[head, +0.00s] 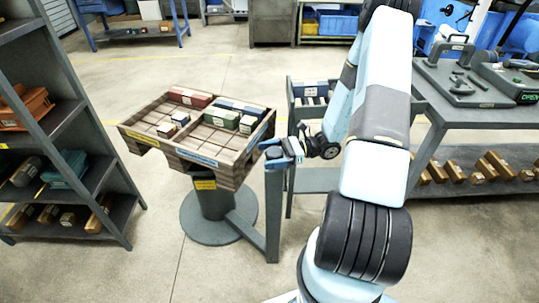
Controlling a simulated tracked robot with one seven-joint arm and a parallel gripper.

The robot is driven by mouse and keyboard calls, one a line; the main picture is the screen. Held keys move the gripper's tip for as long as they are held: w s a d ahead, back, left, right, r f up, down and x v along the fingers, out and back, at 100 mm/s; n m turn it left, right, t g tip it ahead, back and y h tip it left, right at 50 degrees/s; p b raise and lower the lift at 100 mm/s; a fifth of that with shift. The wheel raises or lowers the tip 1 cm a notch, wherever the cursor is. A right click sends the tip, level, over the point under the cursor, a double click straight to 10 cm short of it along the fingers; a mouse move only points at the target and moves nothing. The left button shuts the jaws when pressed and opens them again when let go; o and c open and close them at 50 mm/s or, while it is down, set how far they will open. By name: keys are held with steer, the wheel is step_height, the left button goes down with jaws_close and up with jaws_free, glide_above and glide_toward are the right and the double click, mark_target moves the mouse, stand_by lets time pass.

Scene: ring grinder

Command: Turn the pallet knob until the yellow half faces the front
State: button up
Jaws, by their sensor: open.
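The wooden pallet (178,148) sits on a round grey pedestal (214,225), turned at an angle. A yellow strip (140,136) marks the left part of its near edge. A blue strip (197,158) marks the right part, and another blue strip (258,137) is on its right side. A grey post (273,215) stands beside the pallet, joined low to the pedestal. My gripper (270,148) is open at the top of this post, just right of the pallet. I cannot make out the knob; the gripper may hide it. Contact cannot be told.
Red (190,97), green (221,116) and blue boxes lie in the pallet's compartments. A shelf (60,130) with parts stands at the left. A grey cart (310,100) is behind my gripper, and a workbench (470,90) is at the right. The front floor is clear.

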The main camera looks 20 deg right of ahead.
steer(key=shift+c, duration=0.4)
steer(key=c, duration=0.9)
